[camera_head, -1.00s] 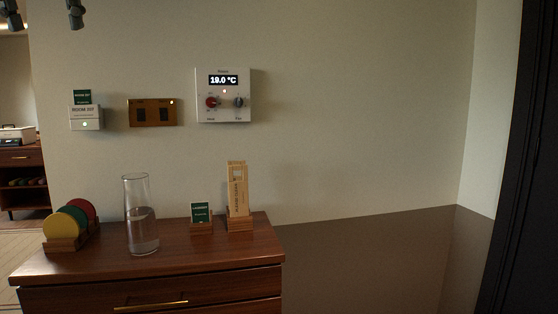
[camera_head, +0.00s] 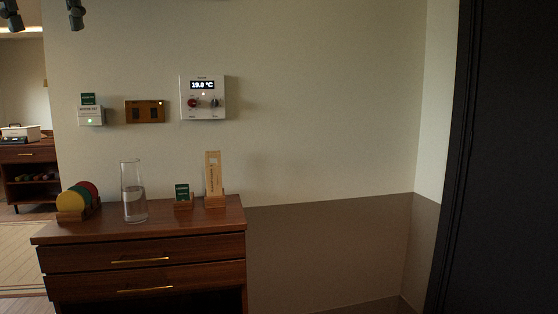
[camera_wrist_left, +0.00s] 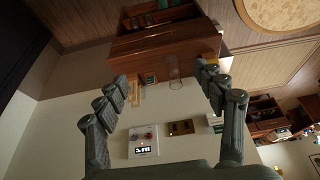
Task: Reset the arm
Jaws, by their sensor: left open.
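My left gripper (camera_head: 43,12) shows only as two dark fingertips hanging at the top left corner of the head view. In the left wrist view its two fingers (camera_wrist_left: 168,82) are spread wide apart with nothing between them. That view is upside down, with the cabinet at the top and the wall panels below. The gripper is apart from everything. The rest of the left arm is out of the head view, and my right gripper is not seen.
A wooden cabinet (camera_head: 150,255) carries coloured discs in a rack (camera_head: 73,214), a glass carafe (camera_head: 133,205), a small green sign (camera_head: 182,192) and a wooden tag holder (camera_head: 214,201). A thermostat (camera_head: 203,109) and a brass switch plate (camera_head: 145,117) are on the wall. A dark panel (camera_head: 500,160) stands right.

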